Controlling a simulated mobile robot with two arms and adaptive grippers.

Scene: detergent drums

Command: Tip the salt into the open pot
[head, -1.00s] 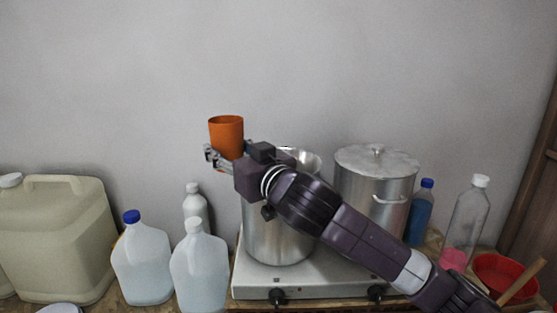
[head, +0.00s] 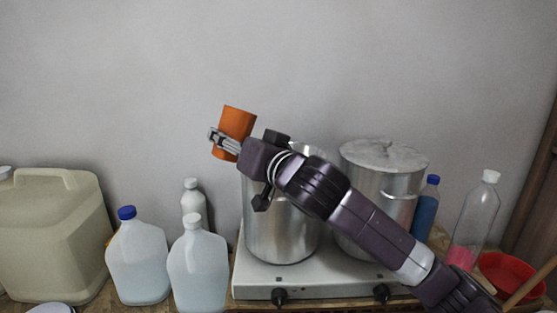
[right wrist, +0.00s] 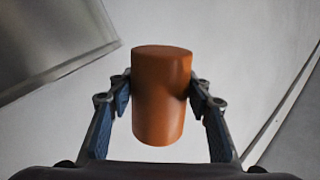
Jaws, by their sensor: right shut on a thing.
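An orange cup (head: 238,120) is held in my right gripper (head: 224,142), high at the upper left of the open pot (head: 279,225). The cup is tilted, its top leaning to the right. The right wrist view shows the orange cup (right wrist: 161,95) between the two fingers of my right gripper (right wrist: 160,95). Its contents are hidden, so I cannot see any salt. The open pot is metal and stands on the left of the stove; my right arm covers much of its rim. My left gripper is not in view.
A lidded metal pot (head: 385,180) stands on the right of the white stove (head: 330,280). Plastic jugs (head: 139,260) and a large beige canister (head: 55,240) stand at left. A blue bottle (head: 425,212), a clear bottle (head: 474,220) and a red bowl (head: 510,272) are at right.

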